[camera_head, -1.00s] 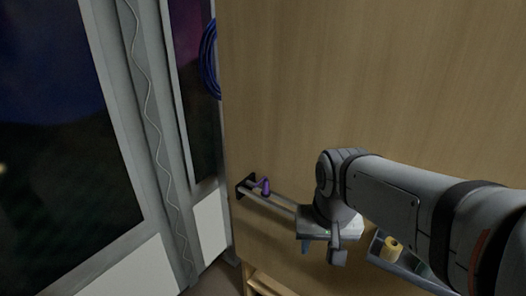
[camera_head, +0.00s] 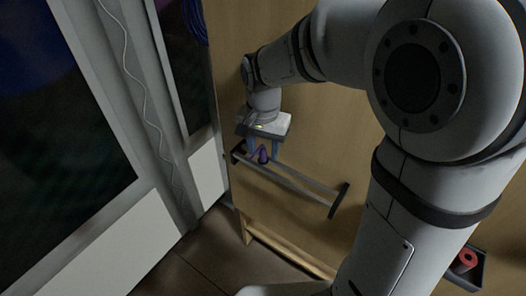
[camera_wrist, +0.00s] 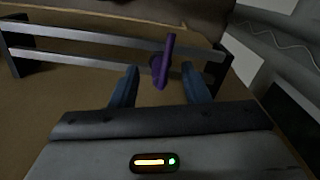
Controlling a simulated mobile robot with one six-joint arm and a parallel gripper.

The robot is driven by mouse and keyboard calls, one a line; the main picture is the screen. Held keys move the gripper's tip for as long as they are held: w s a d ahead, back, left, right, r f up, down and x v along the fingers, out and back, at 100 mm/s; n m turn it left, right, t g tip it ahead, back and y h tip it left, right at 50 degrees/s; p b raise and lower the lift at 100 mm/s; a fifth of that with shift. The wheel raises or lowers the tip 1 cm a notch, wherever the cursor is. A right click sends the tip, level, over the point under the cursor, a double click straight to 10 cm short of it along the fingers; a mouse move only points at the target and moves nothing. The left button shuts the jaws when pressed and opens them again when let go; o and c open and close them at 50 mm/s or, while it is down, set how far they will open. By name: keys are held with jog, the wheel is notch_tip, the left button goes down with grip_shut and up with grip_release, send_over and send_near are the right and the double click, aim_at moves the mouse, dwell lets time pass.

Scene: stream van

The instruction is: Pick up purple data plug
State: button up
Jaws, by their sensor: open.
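The purple data plug (camera_head: 263,154) sits on a grey rail rack (camera_head: 290,181) fixed to the wooden panel, near the rack's left end. In the wrist view the plug (camera_wrist: 162,64) stands out across the rails, between the two blue fingers and a little beyond their tips. My gripper (camera_head: 262,147) is open above the plug, with one finger to each side of it. The wrist view also shows my gripper (camera_wrist: 158,80) empty; no contact with the plug is visible.
The wooden panel (camera_head: 330,130) rises close behind the rack. A dark bracket (camera_head: 338,201) ends the rack at the right. A dark tray (camera_head: 478,268) with a red roll (camera_head: 466,260) is at lower right. A blue cable coil (camera_head: 194,20) hangs at upper left.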

jog(key=shift+f, duration=0.8)
jog(key=shift+c, duration=0.2)
jog(key=shift+s, duration=0.1)
jog(key=c, duration=0.8)
jog(key=shift+c, duration=0.2)
